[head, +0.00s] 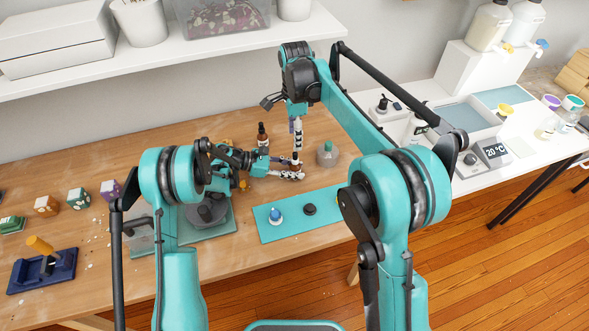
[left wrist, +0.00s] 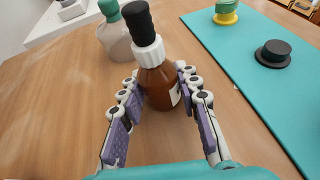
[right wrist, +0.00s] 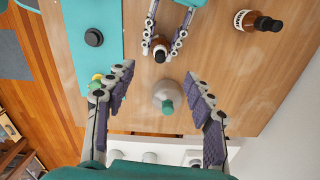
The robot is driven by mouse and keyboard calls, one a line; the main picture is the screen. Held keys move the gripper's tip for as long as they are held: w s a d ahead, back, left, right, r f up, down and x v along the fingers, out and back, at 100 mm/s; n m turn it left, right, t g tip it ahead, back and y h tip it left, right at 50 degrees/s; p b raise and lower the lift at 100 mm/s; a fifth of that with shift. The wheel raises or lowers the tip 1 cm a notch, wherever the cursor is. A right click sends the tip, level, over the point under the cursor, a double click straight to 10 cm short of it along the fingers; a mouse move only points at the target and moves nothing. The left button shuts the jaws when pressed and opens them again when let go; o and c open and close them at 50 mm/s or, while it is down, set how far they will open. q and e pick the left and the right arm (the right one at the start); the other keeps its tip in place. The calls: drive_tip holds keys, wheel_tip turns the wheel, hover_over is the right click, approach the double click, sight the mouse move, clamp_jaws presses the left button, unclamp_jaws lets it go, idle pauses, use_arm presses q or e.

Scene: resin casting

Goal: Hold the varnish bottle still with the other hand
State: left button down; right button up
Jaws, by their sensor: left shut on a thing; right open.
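The varnish bottle, which I take to be the brown bottle with a white collar and black top (left wrist: 155,78), stands upright on the wooden table between my left gripper's fingers. My left gripper (head: 292,174) is shut on its body, low near the tabletop. In the right wrist view the bottle (right wrist: 160,52) shows from above, with the left fingers on both sides. My right gripper (right wrist: 158,76) is open and empty, pointing down above the table; in the head view it (head: 297,150) hangs close to the bottle, partly hiding it.
A clear round bottle with a green cap (right wrist: 165,98) stands close by, below the right fingers. Another brown bottle (head: 262,136) stands behind the left gripper. A teal mat (head: 265,234) with a black disc (head: 309,209) lies in front. A shelf (head: 180,50) overhangs the back.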

sight(295, 154)
drive_tip(key=shift+r, duration=0.35)
drive_tip(key=shift+c, duration=1.2)
drive_tip(key=shift+r+m, duration=0.2)
drive_tip(key=shift+m, duration=0.1)
wheel_tip(295, 154, down, 11)
drive_tip(key=m, duration=0.7)
drive_tip(key=shift+r, duration=0.15)
clamp_jaws()
drive_tip(key=c, duration=1)
unclamp_jaws()
